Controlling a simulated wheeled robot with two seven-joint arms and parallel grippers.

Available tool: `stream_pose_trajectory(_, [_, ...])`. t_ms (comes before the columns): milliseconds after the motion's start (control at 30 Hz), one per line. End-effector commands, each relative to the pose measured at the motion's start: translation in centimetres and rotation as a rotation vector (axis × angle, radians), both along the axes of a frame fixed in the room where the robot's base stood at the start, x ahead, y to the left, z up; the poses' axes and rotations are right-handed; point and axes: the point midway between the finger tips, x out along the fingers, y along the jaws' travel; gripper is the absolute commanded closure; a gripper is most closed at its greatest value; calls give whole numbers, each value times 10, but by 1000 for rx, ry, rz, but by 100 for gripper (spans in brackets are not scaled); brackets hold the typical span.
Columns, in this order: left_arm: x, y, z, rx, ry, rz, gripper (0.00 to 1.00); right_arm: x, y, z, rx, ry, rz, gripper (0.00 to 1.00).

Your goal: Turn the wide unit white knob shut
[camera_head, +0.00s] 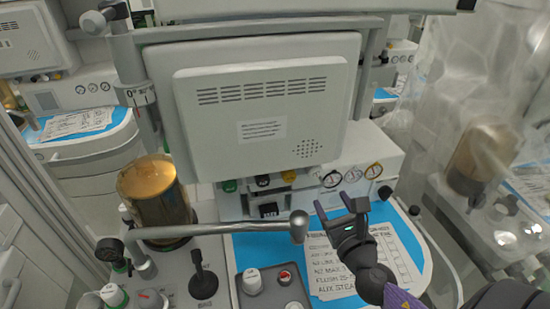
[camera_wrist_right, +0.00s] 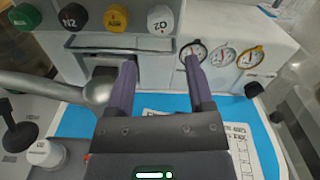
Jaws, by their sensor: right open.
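A white round knob marked O2 (camera_wrist_right: 160,18) sits at the right end of a row of coloured knobs on the near cart's front panel. Another white knob (camera_head: 252,280) stands on a grey block at the front of the worktop; it also shows in the wrist view (camera_wrist_right: 45,152). I cannot tell from the pictures which knob the task means. My right gripper (camera_head: 335,205) is open and empty above the blue worktop. In the wrist view its fingers (camera_wrist_right: 160,65) point toward the panel, below the O2 knob and apart from it. My left gripper is not in view.
A grey bar with a rounded end (camera_head: 299,225) reaches across the worktop, left of my gripper. Gauges (camera_wrist_right: 222,57) sit right of the O2 knob. A monitor (camera_head: 262,115) overhangs the panel. Printed sheets (camera_head: 330,262) lie on the blue mat. An amber canister (camera_head: 157,195) stands left.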

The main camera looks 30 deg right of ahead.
Motion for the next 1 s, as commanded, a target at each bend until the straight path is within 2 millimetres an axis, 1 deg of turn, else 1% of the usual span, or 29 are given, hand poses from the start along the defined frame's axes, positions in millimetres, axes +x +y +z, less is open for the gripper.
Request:
stream_pose_trajectory(67, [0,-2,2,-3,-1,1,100,3,-2,1,-17,3,1,33])
stream_pose_trajectory(133, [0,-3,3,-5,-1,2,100,13,-5,2,-18,3,2,33])
stream_pose_trajectory(300, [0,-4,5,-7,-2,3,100,51,-18,2,-17,0,-1,33])
stream_pose_trajectory(400, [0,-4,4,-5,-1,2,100,70,-24,1,-14,1,0,33])
stream_pose_trajectory(500, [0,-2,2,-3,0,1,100,83,-27,0,-13,2,-1,33])
stream_pose_trajectory(633, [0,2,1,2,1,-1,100,92,-30,0,-13,3,-1,33])
stream_pose_trajectory(900, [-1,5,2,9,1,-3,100,94,-31,0,-13,3,0,33])
stream_pose_trajectory(933, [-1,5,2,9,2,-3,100,94,-31,0,-13,3,0,35])
stream_pose_trajectory(967, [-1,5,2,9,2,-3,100,94,-31,0,-13,3,0,41])
stream_pose_trajectory(1000, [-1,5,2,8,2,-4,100,94,-31,0,-13,3,0,50])
